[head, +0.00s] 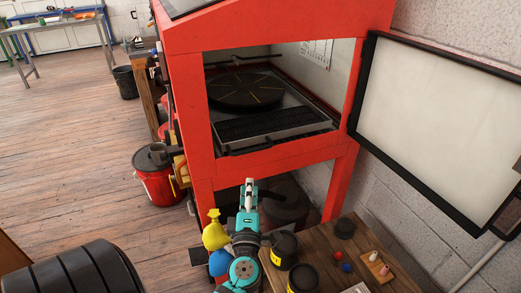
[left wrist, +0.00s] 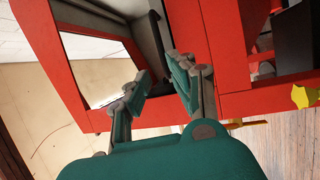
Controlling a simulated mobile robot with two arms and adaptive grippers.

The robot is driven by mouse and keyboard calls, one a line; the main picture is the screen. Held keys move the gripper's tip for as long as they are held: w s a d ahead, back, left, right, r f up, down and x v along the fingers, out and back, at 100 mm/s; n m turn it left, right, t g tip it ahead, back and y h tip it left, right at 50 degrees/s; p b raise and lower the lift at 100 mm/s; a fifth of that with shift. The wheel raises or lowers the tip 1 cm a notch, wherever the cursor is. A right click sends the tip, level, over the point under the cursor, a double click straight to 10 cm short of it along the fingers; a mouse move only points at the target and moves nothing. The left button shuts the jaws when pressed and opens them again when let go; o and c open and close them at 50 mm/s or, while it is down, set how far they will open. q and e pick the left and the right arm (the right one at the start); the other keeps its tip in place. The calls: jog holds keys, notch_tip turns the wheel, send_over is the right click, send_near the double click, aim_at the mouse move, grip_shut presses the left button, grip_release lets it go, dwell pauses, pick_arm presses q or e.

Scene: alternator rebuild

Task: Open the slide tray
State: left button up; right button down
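The slide tray (head: 285,136) sits inside the red cabinet (head: 185,110), seen through its open front in the head view. It has a dark grate, a light metal rim and a dark handle along the front edge. A round black turntable with yellow lines (head: 245,90) is behind the grate. My left gripper (head: 249,184) is in front of the cabinet, below the tray in the picture and apart from the handle. In the left wrist view, its fingers (left wrist: 157,70) are parted and empty, facing the red frame. My right gripper is out of view.
A framed door panel (head: 435,120) stands open at the right. A wooden table (head: 325,260) with dark jars (head: 285,248) is close to my left arm. A yellow-topped bottle (head: 214,232) stands beside the arm. A red bucket (head: 157,175) is left of the cabinet; the floor further left is open.

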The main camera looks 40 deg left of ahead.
aim_at(252, 150)
pick_arm(q)
jog(key=p+x, duration=0.1)
jog(key=x, duration=1.3)
jog(key=shift+w+a, duration=0.2)
jog(key=shift+w, duration=0.15)
grip_shut()
